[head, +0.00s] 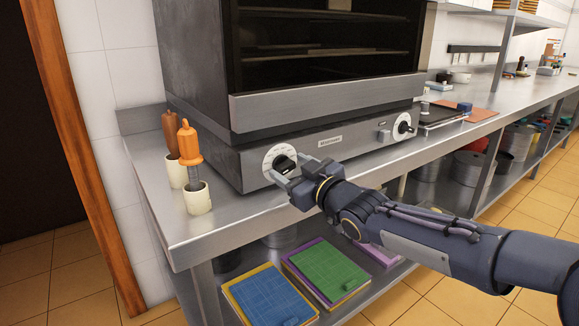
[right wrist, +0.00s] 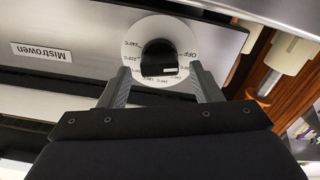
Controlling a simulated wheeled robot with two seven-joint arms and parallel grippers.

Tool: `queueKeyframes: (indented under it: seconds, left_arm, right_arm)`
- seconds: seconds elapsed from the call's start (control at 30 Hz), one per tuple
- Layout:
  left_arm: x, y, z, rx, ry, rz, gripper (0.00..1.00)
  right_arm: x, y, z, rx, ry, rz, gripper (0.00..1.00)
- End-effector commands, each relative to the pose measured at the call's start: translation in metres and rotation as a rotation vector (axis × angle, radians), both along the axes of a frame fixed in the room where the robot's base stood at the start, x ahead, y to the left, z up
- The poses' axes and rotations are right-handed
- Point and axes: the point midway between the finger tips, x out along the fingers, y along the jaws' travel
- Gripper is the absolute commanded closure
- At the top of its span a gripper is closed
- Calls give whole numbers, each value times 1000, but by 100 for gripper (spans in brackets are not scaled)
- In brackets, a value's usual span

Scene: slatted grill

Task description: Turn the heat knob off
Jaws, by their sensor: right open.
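The heat knob (head: 284,163) is black, on a round white dial at the left of the grill's front panel (head: 335,140). In the right wrist view the knob (right wrist: 158,57) shows a small white mark at its lower right. The dial's rim carries °C figures, with "OFF" printed to the right of the knob. My right gripper (head: 289,168) is open in front of the dial. In the right wrist view its fingers (right wrist: 160,69) stand on either side of the knob, with visible gaps. They hold nothing. My left gripper is not in view.
A second knob (head: 404,126) sits at the panel's right end. Orange-topped utensils stand in cream cups (head: 197,199) on the steel counter (head: 235,213), left of the grill. Green (head: 325,268) and blue (head: 268,298) boards lie on the shelf below. The counter's front edge runs beneath my right arm.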

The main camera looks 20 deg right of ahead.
Motion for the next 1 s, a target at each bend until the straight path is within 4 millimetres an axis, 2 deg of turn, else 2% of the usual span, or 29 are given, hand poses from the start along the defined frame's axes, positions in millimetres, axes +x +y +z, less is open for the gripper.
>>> queueKeyframes:
  seconds: [0.2, 0.4, 0.9, 1.0]
  left_arm:
    - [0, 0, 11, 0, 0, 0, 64]
    - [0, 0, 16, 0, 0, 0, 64]
    - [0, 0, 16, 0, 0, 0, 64]
    - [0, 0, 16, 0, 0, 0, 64]
  right_arm:
    - [-37, -14, 3, -3, -2, -2, 42]
    - [-58, -21, 2, -2, -1, -1, 42]
    - [-62, -23, 0, -2, 1, -2, 42]
    - [-68, -31, -5, 8, 39, -40, 42]
